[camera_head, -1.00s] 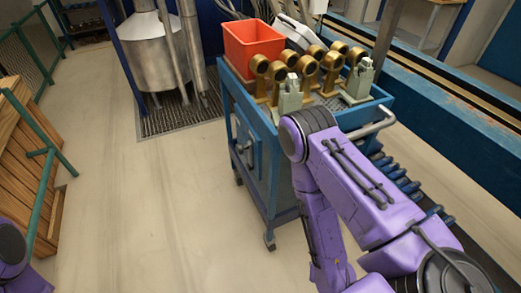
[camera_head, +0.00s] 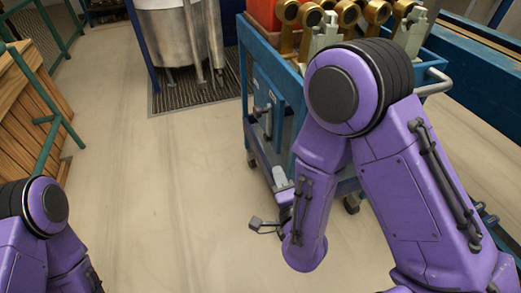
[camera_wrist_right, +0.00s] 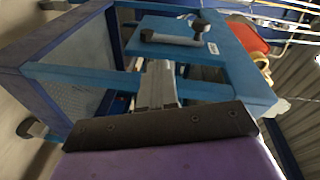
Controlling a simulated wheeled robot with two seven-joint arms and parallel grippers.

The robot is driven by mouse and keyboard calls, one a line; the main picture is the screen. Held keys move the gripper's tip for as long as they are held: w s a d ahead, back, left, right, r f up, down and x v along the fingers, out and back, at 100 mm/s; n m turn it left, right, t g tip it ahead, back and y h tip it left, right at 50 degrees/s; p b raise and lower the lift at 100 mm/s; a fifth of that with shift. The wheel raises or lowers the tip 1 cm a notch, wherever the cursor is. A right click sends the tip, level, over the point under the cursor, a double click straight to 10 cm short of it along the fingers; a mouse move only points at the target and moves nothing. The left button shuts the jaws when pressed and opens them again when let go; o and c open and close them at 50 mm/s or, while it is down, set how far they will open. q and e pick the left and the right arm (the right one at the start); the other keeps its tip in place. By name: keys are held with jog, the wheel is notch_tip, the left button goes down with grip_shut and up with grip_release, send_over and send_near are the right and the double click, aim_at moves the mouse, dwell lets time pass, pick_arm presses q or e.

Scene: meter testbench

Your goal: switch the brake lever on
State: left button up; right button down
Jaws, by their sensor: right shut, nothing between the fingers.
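The brake lever is a grey handle with a round knob on the blue side panel of the cart. It shows in the head view (camera_head: 262,110) and near the top in the right wrist view (camera_wrist_right: 182,39). My right gripper (camera_head: 280,177) is low beside the cart, below the lever. In the right wrist view the grey fingers (camera_wrist_right: 158,80) are shut and empty, pointing at the cart, apart from the handle in the picture. The left arm shows at the lower left, but its gripper is out of view.
The blue cart (camera_head: 288,67) carries gold ring-shaped parts (camera_head: 347,14) and a red bin (camera_head: 262,12). A steel tank (camera_head: 172,40) stands on a floor grate behind. A wooden crate (camera_head: 25,115) and green railing are at left. The middle floor is clear.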

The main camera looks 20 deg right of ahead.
notch_tip(320, 180, up, 3)
jog(key=a+m+t+b, duration=0.1)
jog(key=a+m+t, duration=0.1)
jog(key=m+t, duration=0.1)
jog(key=b, duration=0.8)
send_near(259, 116)
jog(key=b+x, duration=0.1)
jog(key=x, duration=0.5)
jog(key=shift+w, duration=0.4)
pick_arm(q)
notch_tip(259, 116, down, 12)
jog(key=shift+f, duration=0.15)
pick_arm(e)
jog(key=shift+r, duration=0.1)
